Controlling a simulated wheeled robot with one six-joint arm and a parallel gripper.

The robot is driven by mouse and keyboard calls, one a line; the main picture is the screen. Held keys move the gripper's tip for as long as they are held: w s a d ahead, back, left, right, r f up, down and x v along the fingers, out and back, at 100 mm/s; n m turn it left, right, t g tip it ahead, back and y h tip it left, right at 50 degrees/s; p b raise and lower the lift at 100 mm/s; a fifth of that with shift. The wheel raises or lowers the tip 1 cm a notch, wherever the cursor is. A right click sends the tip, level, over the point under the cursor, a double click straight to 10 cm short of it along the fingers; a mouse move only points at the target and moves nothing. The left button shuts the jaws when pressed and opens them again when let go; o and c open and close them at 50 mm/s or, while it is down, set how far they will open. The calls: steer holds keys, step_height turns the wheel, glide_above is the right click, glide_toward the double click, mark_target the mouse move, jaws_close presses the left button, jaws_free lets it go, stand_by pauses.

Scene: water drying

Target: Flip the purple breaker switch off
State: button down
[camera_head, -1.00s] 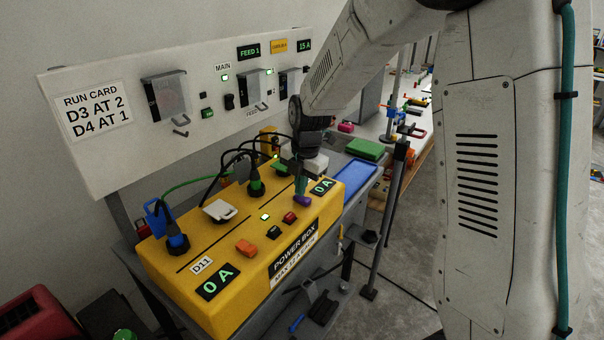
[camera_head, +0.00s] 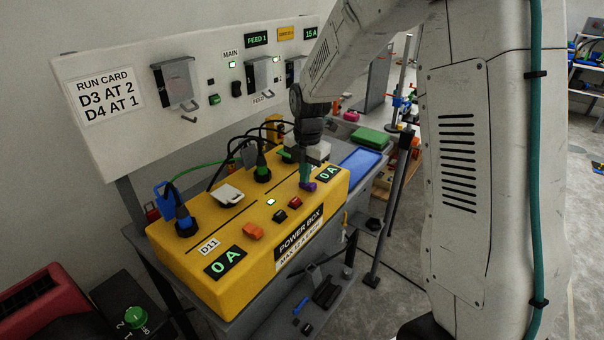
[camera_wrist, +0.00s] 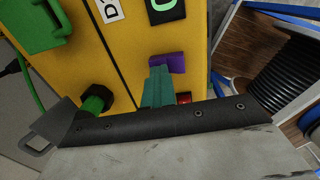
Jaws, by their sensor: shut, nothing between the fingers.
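The purple switch (camera_head: 308,187) sits on top of the yellow power box (camera_head: 205,285), near its right end beside a 0 A display (camera_head: 327,173). My gripper (camera_head: 305,181) points down at it, with teal fingers shut and empty. In the wrist view the purple switch (camera_wrist: 171,62) lies just beyond the shut fingertips (camera_wrist: 158,72), which touch or nearly touch it. The fingers hide part of it, so I cannot tell which way it is tipped.
Red (camera_head: 295,202), black (camera_head: 280,215) and orange (camera_head: 253,231) switches stand in the same row to the left. A wall panel (camera_head: 120,150) stands behind the box. A blue tray (camera_head: 360,165) lies to the right.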

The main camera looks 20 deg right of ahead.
mark_target(312, 185)
steer(key=shift+s+d+f, duration=0.15)
steer(key=shift+s+d, duration=0.05)
steer(key=shift+s, duration=0.25)
steer(key=shift+s+d+f, duration=0.1)
steer(key=shift+s+d, duration=0.1)
steer(key=shift+s, duration=0.25)
step_height(312, 185, up, 14)
steer(key=shift+s+d+r, duration=0.2)
steer(key=shift+w+r, duration=0.15)
steer(key=shift+w, duration=0.15)
